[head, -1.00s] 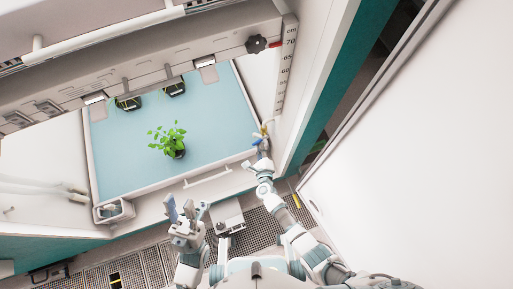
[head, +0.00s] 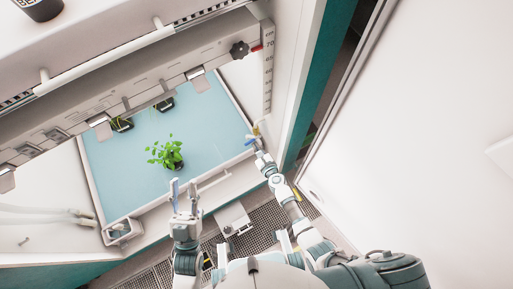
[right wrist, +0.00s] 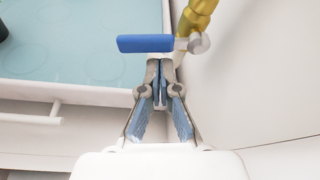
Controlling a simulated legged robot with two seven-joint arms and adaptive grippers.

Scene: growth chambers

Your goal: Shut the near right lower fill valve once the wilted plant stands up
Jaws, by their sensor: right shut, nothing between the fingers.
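A green leafy plant (head: 163,150) in a dark pot stands on the pale blue tray (head: 207,118); its leaves are spread and it looks upright, seen from above. The fill valve at the tray's near right corner has a blue lever (right wrist: 145,43) on a brass body (right wrist: 196,18). The lever lies crosswise to the brass body. My right gripper (right wrist: 160,68) is shut and empty, its tips just below the lever's right part; I cannot tell if they touch. In the head view the right gripper (head: 259,153) is at the valve. My left gripper (head: 184,190) is open and empty before the tray.
Two dark pots (head: 164,104) stand at the tray's back, partly under the overhead beam (head: 135,97). A small box (head: 118,231) and pale hoses are at the left corner.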

